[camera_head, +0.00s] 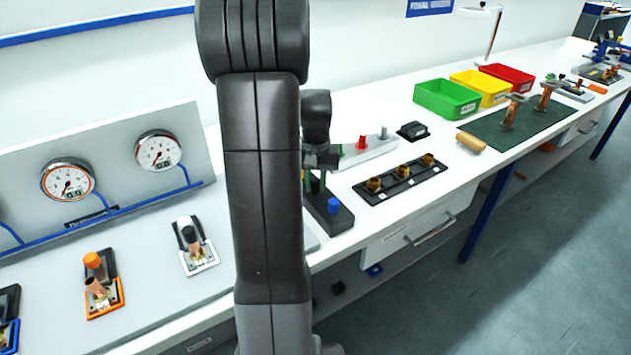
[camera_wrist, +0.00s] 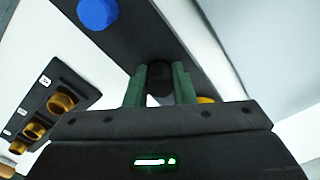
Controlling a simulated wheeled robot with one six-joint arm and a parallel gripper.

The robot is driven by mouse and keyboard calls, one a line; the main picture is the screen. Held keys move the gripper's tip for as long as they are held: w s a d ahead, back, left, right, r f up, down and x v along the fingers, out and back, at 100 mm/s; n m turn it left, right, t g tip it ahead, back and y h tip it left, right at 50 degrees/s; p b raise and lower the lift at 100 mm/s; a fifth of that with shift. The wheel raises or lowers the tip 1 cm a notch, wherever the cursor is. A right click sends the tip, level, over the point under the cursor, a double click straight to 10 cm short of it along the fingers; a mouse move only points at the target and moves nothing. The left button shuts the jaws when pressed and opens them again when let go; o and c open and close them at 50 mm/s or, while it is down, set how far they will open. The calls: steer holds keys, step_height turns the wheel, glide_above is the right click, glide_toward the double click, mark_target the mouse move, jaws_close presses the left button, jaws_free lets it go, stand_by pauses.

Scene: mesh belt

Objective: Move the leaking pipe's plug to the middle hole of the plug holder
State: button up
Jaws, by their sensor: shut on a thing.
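The plug holder (camera_wrist: 128,36) is a long dark block under my gripper in the wrist view; part of it shows in the head view (camera_head: 341,219). A blue plug (camera_wrist: 98,13) stands at its near end, also in the head view (camera_head: 334,205). My gripper (camera_wrist: 160,84) has its green fingers shut on a black plug (camera_wrist: 159,82), over the middle part of the holder. Whether the plug sits in the hole or just above it I cannot tell. A yellow-orange piece (camera_wrist: 206,100) shows beyond the fingers. My arm hides much of the holder in the head view.
A black plate (camera_head: 376,196) with three brass sockets lies right of the holder. A grey stand with a red piece (camera_head: 361,142) is behind. Left are gauges (camera_head: 158,150), an orange-topped pipe (camera_head: 92,261) and a white-topped pipe fitting (camera_head: 184,222). Coloured bins are farther right.

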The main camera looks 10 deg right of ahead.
mark_target(315, 180)
steer(key=o, duration=1)
steer(key=shift+o, duration=0.2)
step_height(315, 180, up, 14)
steer(key=shift+f, duration=0.15)
steer(key=shift+f, duration=0.1)
step_height(315, 180, down, 14)
steer(key=shift+r, duration=0.5)
